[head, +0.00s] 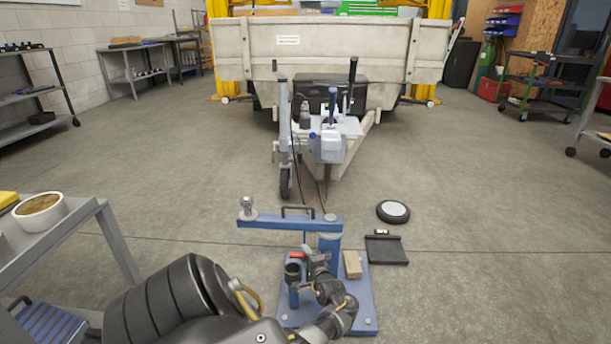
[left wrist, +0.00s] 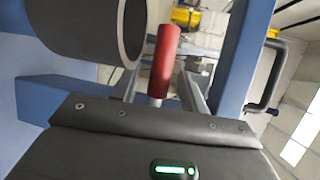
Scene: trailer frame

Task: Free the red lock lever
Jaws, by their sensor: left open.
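The red lock lever (left wrist: 165,58) stands up on a pale metal stem in the left wrist view. My left gripper (left wrist: 158,80) is open, with one grey finger on each side of the lever; I cannot tell whether either finger touches it. In the head view my left gripper (head: 308,256) is at the blue stand (head: 330,243), beside its short dark-topped tube (head: 293,272). There the lever is mostly hidden, with only a small bit of red showing. My right gripper is not in view.
A dark round tube end (left wrist: 128,35) and a blue post (left wrist: 243,60) flank the lever closely. A blue arm with a ball (head: 247,205) tops the stand. A wooden block (head: 352,264) lies on its base.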

